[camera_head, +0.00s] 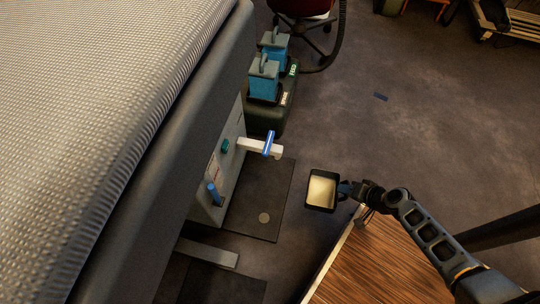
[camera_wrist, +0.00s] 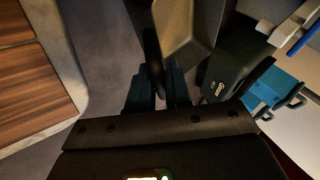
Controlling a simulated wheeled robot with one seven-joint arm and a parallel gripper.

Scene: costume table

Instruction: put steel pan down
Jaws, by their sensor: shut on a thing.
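The steel pan (camera_head: 321,191) is a small, squarish dark-rimmed vessel with a pale inside in the head view. It is held out in the air past the edge of the wooden table, over the floor. My gripper (camera_head: 347,190) is shut on its right side. In the wrist view the pan (camera_wrist: 188,28) shows as a brownish-grey form at top centre, partly cut off by the frame. My gripper's fingers (camera_wrist: 157,88) close on a dark handle-like part below it.
The wooden table (camera_head: 385,262) is at lower right. A dark mat (camera_head: 262,205) lies on the floor left of the pan, beside a grey machine (camera_head: 210,180) with a white arm. Blue containers (camera_head: 264,80) stand on a dark green box (camera_head: 275,115). Open floor (camera_head: 430,130) lies at upper right.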

